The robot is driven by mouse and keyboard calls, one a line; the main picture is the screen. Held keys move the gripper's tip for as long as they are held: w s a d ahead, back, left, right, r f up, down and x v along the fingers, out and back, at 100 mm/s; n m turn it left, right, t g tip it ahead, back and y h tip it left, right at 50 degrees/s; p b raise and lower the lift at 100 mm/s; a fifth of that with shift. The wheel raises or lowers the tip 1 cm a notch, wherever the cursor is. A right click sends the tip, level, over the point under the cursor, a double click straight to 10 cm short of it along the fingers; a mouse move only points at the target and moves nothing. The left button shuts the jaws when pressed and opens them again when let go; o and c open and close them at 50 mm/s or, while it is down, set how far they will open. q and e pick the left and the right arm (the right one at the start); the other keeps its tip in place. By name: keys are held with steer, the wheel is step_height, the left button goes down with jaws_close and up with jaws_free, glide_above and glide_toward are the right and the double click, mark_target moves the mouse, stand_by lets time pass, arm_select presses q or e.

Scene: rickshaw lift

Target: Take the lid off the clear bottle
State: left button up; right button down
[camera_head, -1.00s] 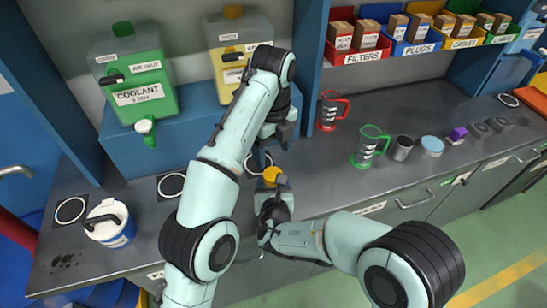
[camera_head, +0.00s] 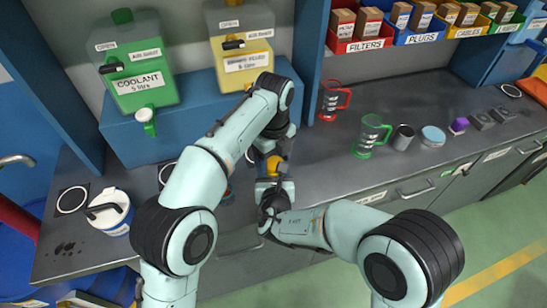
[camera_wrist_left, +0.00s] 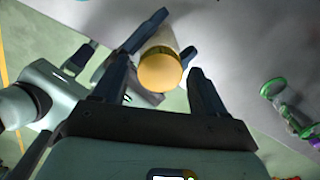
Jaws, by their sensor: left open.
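The clear bottle shows in the left wrist view as a pale body (camera_wrist_left: 161,40) topped by a yellow-orange lid (camera_wrist_left: 160,72). In the head view the lid (camera_head: 273,163) shows between my two hands, and most of the bottle is hidden. My left gripper (camera_wrist_left: 158,82) is open and points at the lid, one finger on each side and apart from it; in the head view it (camera_head: 274,148) is just behind the lid. My right gripper (camera_head: 274,183) has its fingers on both sides of the bottle's body, below the lid, and seems shut on it.
A green measuring jug (camera_head: 370,136), a red jug (camera_head: 332,101) and a metal cup (camera_head: 402,138) stand on the counter to the right. A white-lidded tub (camera_head: 112,212) is at the left. Coolant (camera_head: 140,60) and yellow (camera_head: 241,50) canisters stand on the blue shelf behind.

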arm_select(q)
steer(key=c, duration=1.1)
steer(key=n, duration=0.3)
steer(key=shift+n, duration=0.3)
steer(key=o, duration=1.2)
steer(key=shift+c, duration=0.2)
